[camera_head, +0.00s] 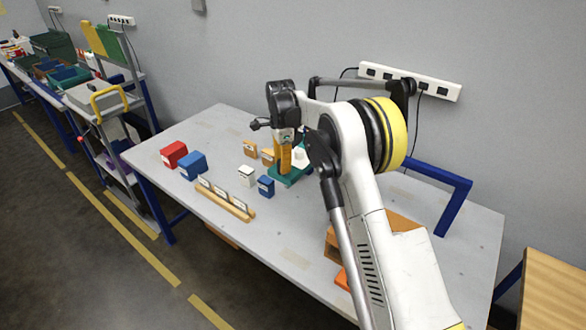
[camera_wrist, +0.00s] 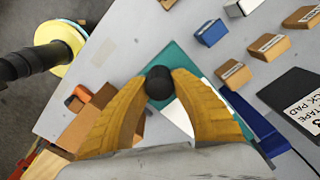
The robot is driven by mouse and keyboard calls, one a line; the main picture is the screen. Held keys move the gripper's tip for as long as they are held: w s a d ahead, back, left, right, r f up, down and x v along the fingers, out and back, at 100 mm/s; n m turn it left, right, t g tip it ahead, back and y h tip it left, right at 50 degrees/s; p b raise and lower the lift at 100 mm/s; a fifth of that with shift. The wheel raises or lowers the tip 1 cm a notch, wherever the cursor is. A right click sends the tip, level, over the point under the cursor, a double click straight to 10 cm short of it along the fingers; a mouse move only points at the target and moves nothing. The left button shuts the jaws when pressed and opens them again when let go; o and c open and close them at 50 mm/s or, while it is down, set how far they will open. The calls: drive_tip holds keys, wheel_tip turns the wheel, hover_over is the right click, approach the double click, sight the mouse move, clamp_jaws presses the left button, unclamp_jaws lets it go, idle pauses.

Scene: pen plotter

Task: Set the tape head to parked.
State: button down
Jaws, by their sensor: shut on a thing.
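My gripper (camera_wrist: 160,90) is shut on a round black knob (camera_wrist: 158,80), with one yellow finger on each side of it. The knob stands over a teal plate (camera_wrist: 178,58) with a pale part beside it. In the head view my gripper (camera_head: 284,158) points down at the teal plate (camera_head: 287,181) on the table, and the knob is hidden there. A dark pad (camera_wrist: 283,88) at the right of the wrist view has a white label that seems to read "TAPE PAD". I cannot tell which part is the tape head or what its setting is.
Labelled blocks in red (camera_head: 173,154), blue (camera_head: 193,165), white (camera_head: 246,175) and orange (camera_head: 250,148) stand on the grey table (camera_head: 215,130). A wooden rack (camera_head: 226,200) with labelled pieces lies at the front. An orange-brown box (camera_head: 398,222) is partly behind my arm.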

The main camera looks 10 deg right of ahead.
drive_tip(key=shift+w+a, duration=0.2)
drive_tip(key=shift+w, duration=0.05)
drive_tip(key=c, duration=1.2)
unclamp_jaws()
drive_tip(key=shift+o, duration=0.8)
drive_tip(key=shift+w, duration=0.15)
wheel_tip(320, 180, up, 12)
